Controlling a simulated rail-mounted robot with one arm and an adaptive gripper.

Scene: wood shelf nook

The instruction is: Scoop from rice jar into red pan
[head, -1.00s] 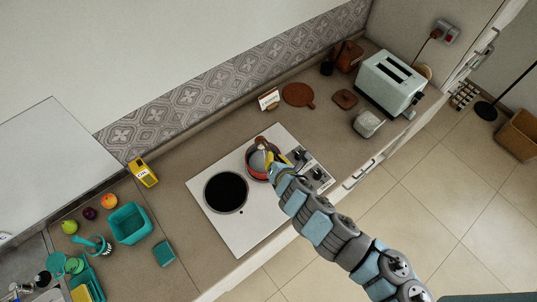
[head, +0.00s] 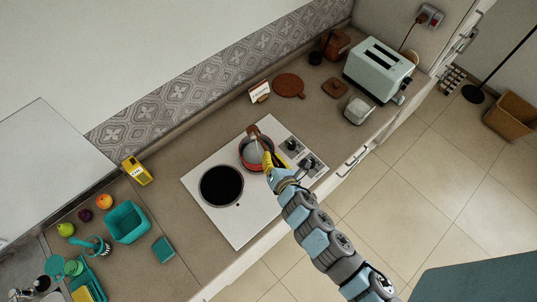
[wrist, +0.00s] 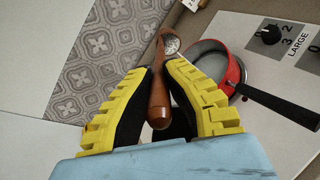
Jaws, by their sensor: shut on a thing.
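The red pan (head: 256,153) sits on the cooktop's right burner and shows a grey inside. In the wrist view the red pan (wrist: 234,75) lies just right of my fingers, its black handle pointing right. My gripper (head: 268,160) is over the pan's near right rim. In the wrist view my gripper (wrist: 160,95) is shut on the brown handle of a scoop (wrist: 159,100). The scoop's small metal head shows beyond the fingers, left of the pan in that view; I cannot tell what it holds. I cannot identify the rice jar in either view.
The white cooktop (head: 222,222) has a bare black burner (head: 221,186) left of the pan and knobs to the right. A small sign (head: 259,92), brown boards and a toaster (head: 379,69) stand farther right. A teal bin (head: 127,222) and fruit are at left.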

